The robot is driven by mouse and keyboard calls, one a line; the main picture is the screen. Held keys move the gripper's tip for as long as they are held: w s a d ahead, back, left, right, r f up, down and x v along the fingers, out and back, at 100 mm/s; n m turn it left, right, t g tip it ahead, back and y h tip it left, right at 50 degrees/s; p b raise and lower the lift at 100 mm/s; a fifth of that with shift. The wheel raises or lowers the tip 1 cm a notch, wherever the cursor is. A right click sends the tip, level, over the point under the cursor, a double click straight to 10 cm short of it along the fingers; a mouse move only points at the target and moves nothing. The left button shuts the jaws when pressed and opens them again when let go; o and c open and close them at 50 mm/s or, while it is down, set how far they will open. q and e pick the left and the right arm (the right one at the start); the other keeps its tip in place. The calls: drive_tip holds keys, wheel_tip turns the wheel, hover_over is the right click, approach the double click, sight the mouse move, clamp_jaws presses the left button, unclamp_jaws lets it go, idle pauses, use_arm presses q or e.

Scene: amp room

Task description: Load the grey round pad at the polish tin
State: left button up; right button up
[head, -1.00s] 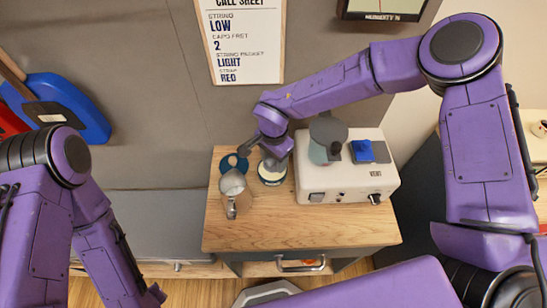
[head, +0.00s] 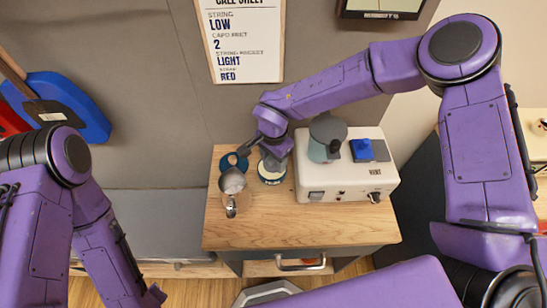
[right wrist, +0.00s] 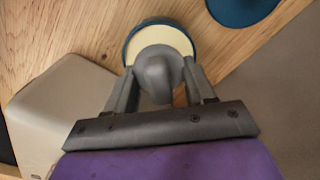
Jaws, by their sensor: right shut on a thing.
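The polish tin (head: 270,179) is a low round tin with a dark blue rim and cream polish inside, on the wooden top. It also shows in the right wrist view (right wrist: 129,50). My right gripper (head: 272,157) is over the tin's back edge in the head view. In the right wrist view its fingers are shut on the grey round pad (right wrist: 157,77), which covers the near part of the cream. I cannot tell whether the pad touches the polish.
A metal cup (head: 232,183) and a dark blue disc (head: 227,160) stand close left of the tin. A white box (head: 340,186) with a grey-teal rounded object (head: 325,145) and a blue block (head: 362,149) is close right. The front of the wooden top (head: 290,232) is clear.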

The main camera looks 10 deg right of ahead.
drive_tip(key=shift+f, duration=0.3)
drive_tip(key=shift+s+f, duration=0.1)
idle(1.8)
drive_tip(key=shift+p, duration=0.35)
wheel_tip(320, 180, up, 7)
drive_tip(key=p, duration=0.7)
idle(0.3)
